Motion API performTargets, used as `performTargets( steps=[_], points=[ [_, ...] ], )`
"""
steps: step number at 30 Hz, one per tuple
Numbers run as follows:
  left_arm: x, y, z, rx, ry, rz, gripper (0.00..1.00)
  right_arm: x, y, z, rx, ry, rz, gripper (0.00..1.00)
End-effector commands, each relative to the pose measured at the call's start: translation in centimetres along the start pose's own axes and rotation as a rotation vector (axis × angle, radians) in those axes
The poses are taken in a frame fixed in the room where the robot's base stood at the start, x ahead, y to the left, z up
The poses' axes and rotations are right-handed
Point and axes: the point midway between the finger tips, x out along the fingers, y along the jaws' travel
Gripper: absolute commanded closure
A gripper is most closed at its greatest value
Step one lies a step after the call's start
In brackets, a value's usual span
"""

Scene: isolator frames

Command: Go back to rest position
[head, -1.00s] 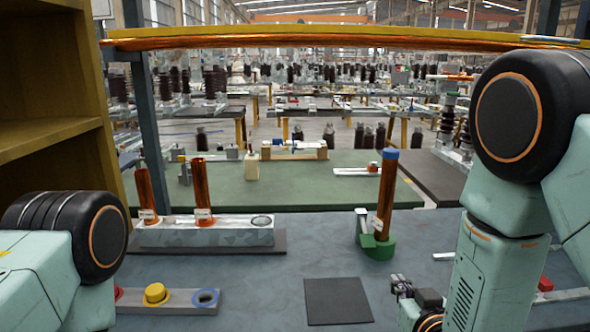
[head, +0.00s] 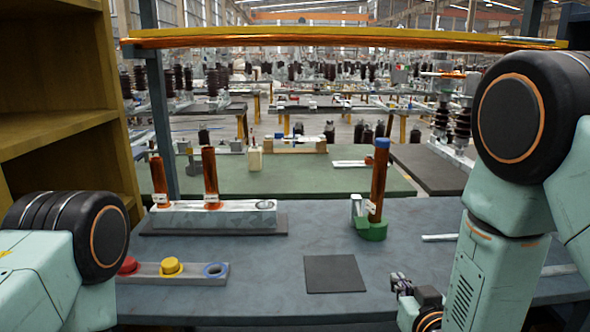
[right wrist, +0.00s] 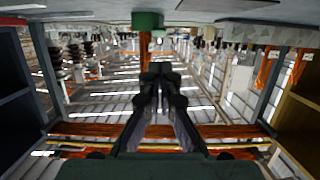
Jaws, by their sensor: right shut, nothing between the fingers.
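My right gripper (head: 402,284) shows in the head view low at the right, just above the table near its front edge. It is right of the dark square mat (head: 334,274) and apart from it. In the right wrist view, which is upside down, its fingers (right wrist: 160,72) are together with nothing between them. My left arm shows at the lower left of the head view, but its gripper is out of the picture.
A brown column with blue top (head: 379,180) stands in a green base (head: 371,231). A grey block (head: 225,218) holds two brown columns. A strip with red, yellow (head: 171,266) and blue round parts lies front left. A wooden shelf (head: 60,130) stands left.

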Motion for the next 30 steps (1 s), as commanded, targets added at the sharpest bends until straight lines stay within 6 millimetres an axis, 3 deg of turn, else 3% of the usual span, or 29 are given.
performTargets(
  steps=[2, 5, 14, 17, 20, 24, 30],
  points=[
    [0.0, 0.0, 0.0, 0.000, -0.001, 0.000, 0.41, 0.0, 0.0, 0.3, -0.003, -0.014, 0.001, 1.00],
    [0.0, 0.0, 0.0, 0.001, -0.001, 0.000, 0.41, -0.4, 0.1, 2.4, -0.011, -0.108, 0.004, 1.00],
    [0.3, 0.0, 0.0, 0.000, -0.001, 0.000, 0.41, -4.5, 0.8, 11.7, -0.013, -0.444, 0.017, 1.00],
    [0.6, 0.0, 0.0, 0.000, -0.001, 0.000, 0.41, -7.3, 1.0, 16.0, -0.008, -0.589, 0.021, 1.00],
    [1.0, 0.0, 0.0, 0.000, -0.001, 0.000, 0.41, -11.4, 1.2, 21.0, 0.003, -0.763, 0.025, 1.00],
    [1.5, 0.0, 0.1, 0.001, -0.001, 0.000, 0.41, -18.2, 1.2, 27.3, 0.022, -1.009, 0.029, 1.00],
    [2.3, 0.0, 0.1, 0.000, -0.001, 0.000, 0.41, -26.7, 1.1, 33.1, 0.056, -1.257, 0.037, 1.00]
  ],
)
